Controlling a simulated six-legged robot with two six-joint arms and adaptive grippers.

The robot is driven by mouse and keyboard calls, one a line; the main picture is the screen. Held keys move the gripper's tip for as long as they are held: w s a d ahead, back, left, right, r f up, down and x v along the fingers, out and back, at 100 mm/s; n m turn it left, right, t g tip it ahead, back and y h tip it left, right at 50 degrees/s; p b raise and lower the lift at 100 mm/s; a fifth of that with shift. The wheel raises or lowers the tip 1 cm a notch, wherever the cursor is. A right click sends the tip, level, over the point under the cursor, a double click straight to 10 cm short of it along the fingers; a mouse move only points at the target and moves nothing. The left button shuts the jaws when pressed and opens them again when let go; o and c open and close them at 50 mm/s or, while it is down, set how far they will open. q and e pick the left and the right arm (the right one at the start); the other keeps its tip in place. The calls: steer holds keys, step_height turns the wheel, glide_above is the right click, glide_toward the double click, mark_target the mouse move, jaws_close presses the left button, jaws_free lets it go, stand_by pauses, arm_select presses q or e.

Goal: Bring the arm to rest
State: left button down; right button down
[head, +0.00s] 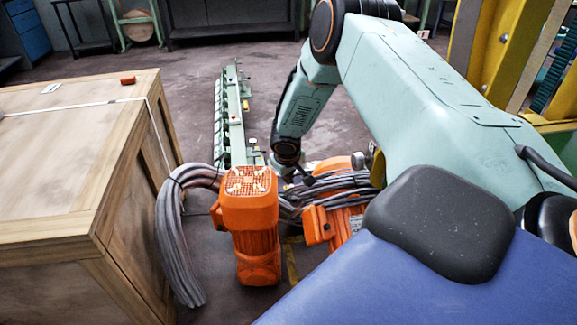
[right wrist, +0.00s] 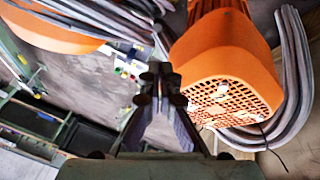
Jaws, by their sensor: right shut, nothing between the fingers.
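My right arm (head: 410,95) is pale green and reaches in from the right, bent at a dark joint at the top of the head view. Its forearm hangs down, and my right gripper (head: 287,168) is at its lower end, just above the grey cables and beside the orange motor (head: 250,215). In the right wrist view my right gripper (right wrist: 161,80) is shut and empty, its dark fingertips together. The motor's grilled end (right wrist: 225,100) is close on the right there; I cannot tell whether they touch. My left gripper is not in view.
A wooden crate (head: 50,210) stands at the left, with a small red object (head: 128,80) on top. Grey cables (head: 170,235) loop beside the motor. A second orange unit (head: 345,220) lies to its right. A green rail (head: 232,120) stands behind. Bare floor lies farther back.

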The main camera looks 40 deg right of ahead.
steer(key=shift+a, duration=0.15)
stand_by(0.5)
steer(key=s+a+f+n+g+y+p, duration=0.1)
steer(key=s+a+f+y, duration=0.2)
steer(key=s+a, duration=0.6)
steer(key=s+a+f+g+y+p, duration=0.1)
steer(key=s+a+f+y, duration=0.15)
steer(key=s+a, duration=0.65)
steer(key=s+a+r+h+p, duration=0.1)
steer(key=s+a+r, duration=0.1)
steer(key=s, duration=0.7)
steer(key=s+a+r+g+h, duration=0.1)
steer(key=s+a, duration=0.4)
steer(key=s, duration=0.3)
steer(key=shift+s+r+p, duration=0.35)
steer(key=shift+s+p, duration=0.05)
steer(key=shift+a, duration=0.1)
